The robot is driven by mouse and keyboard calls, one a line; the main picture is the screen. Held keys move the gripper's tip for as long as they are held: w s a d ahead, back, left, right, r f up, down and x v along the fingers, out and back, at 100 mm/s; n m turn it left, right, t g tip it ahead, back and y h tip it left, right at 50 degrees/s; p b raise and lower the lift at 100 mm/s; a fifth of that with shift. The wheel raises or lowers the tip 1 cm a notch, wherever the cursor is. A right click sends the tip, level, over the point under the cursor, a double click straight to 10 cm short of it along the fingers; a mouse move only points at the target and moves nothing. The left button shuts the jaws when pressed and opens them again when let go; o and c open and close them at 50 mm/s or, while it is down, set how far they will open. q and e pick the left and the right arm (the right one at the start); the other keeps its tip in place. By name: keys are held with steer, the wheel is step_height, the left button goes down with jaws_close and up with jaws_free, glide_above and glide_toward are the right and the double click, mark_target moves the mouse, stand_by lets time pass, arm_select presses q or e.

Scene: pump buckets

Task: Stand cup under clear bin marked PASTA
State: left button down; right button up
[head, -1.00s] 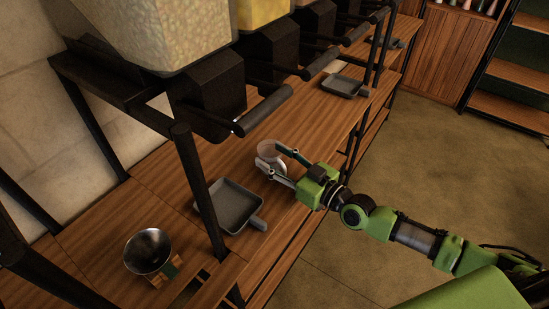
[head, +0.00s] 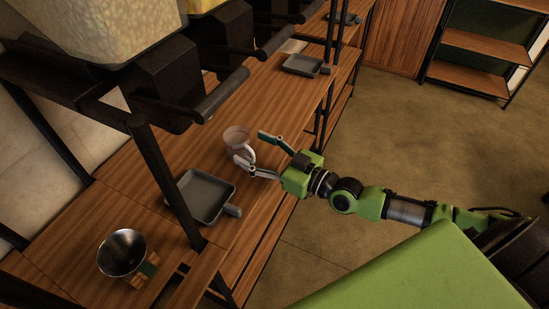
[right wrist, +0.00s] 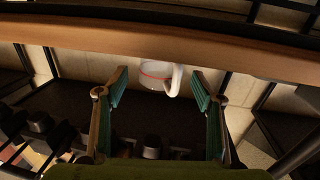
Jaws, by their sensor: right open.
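The cup (head: 237,138) is a pale, see-through mug with a white handle, standing on the wooden counter beyond the black tray. It also shows in the right wrist view (right wrist: 154,75), with its handle to the right. My right gripper (head: 251,147) is open, with its fingertips close to the handle side of the cup; I cannot tell whether they touch it. Clear bins stand on the rack above: one with pale grainy contents (head: 100,25) and one with yellow contents (head: 201,5). No PASTA label is readable. My left gripper is out of view.
Black dispenser handles (head: 221,94) jut out over the counter. A dark tray (head: 205,196) and a metal bowl (head: 122,252) are nearer, with a black rack post (head: 165,180) between them. Another tray (head: 303,65) lies farther back. Open floor (head: 400,120) is at the right.

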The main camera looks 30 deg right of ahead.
steer(key=v, duration=0.7)
steer(key=shift+s+d, duration=0.15)
steer(key=shift+s, duration=0.2)
